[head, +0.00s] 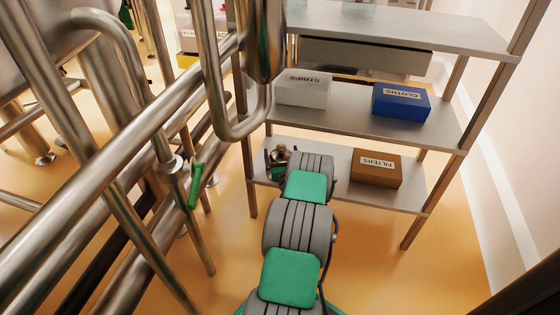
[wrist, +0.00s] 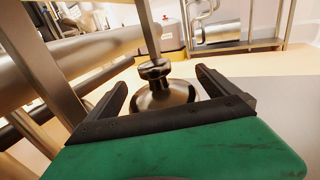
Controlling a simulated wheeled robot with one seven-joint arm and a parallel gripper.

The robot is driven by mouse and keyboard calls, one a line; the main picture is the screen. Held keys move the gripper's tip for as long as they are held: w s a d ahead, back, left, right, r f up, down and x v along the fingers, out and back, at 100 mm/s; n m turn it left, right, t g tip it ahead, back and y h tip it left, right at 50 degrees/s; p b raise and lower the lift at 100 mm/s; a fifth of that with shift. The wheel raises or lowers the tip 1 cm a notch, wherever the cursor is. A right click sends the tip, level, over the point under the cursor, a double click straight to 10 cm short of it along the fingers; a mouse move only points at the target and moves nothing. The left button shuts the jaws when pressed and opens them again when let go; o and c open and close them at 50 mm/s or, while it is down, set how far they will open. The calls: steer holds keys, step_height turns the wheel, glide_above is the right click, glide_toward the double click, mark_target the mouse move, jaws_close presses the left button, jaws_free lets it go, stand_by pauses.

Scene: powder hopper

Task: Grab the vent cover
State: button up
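The vent cover (wrist: 165,97) is a shiny dark metal dome with a round knob on top. In the wrist view it stands upright on a grey shelf surface, between and slightly beyond the fingers. My gripper (wrist: 160,80) is open, with one black finger on each side of the cover and a visible gap to the knob. In the head view the cover (head: 281,151) shows small at the left end of the lowest shelf, partly hidden by my arm. I cannot tell whether the fingers touch the dome's rim.
The shelf unit (head: 410,198) holds a brown FILTERS box (head: 376,168) right of my arm. A STRIPS box (head: 303,88) and a blue CLOTHS box (head: 401,102) sit on the shelf above. A shelf post (wrist: 150,30) rises behind the cover. Metal pipes (head: 120,125) crowd the left.

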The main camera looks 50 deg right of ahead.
steer(key=c, duration=1.4)
steer(key=shift+r, duration=0.15)
